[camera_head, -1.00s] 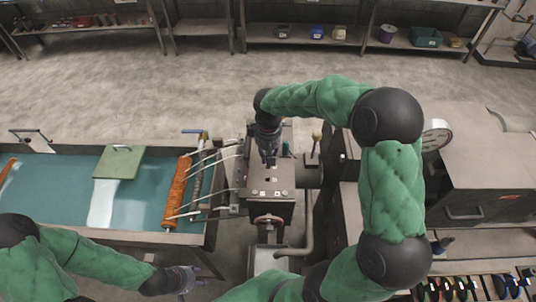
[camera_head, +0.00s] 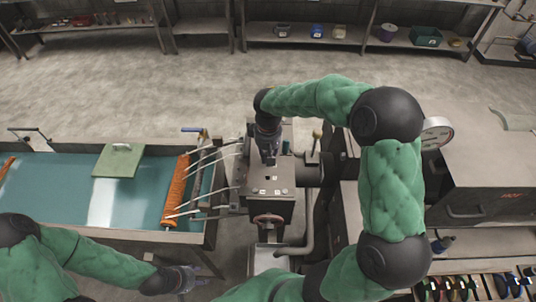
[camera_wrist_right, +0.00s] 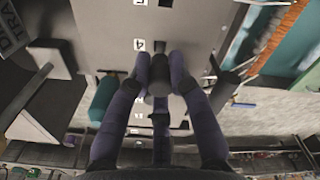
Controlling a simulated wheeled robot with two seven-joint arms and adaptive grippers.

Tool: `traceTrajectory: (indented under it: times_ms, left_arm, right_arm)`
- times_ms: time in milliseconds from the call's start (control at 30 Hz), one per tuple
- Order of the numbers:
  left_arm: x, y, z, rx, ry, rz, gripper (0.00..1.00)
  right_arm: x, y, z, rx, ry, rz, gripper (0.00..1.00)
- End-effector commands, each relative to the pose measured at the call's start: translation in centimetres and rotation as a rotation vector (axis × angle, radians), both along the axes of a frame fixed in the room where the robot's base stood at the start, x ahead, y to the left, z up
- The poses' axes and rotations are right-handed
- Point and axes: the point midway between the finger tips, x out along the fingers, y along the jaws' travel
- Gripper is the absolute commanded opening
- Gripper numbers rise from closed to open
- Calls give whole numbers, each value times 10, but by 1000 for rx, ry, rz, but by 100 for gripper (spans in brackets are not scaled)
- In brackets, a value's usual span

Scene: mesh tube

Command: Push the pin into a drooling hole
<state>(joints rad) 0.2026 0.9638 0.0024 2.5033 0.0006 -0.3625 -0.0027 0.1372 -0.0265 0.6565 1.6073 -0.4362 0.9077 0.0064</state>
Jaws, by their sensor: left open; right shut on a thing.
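A grey metal block (camera_head: 283,208) stands at the centre, with small dark holes and white number labels on its top plate (camera_wrist_right: 105,30). My right gripper (camera_head: 268,160) points down just over this plate. In the right wrist view its fingers (camera_wrist_right: 160,80) are shut around a dark cylindrical pin (camera_wrist_right: 159,68). A dark slot beside the label "4" (camera_wrist_right: 139,44) lies just beyond the pin. I cannot tell whether the pin touches the plate or sits in a hole, and I see no clear drip. My left gripper (camera_head: 192,279) is open and empty at the lower left, away from the block.
Several pale curved rods (camera_head: 210,158) run from the block toward an orange ribbed roll (camera_head: 176,192) over a teal tank (camera_head: 60,190). A green plate (camera_head: 118,160) lies on the tank. A red handwheel (camera_head: 268,220) is at the block's front. A grey cabinet (camera_head: 490,165) stands right.

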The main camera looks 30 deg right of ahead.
Motion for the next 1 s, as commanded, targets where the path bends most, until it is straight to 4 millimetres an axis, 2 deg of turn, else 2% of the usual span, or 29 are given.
traceTrajectory:
  times_ms: [1000]
  left_arm:
    - [0,0,-8,0,0,0,49]
  right_arm:
    - [0,0,-11,0,0,0,0]
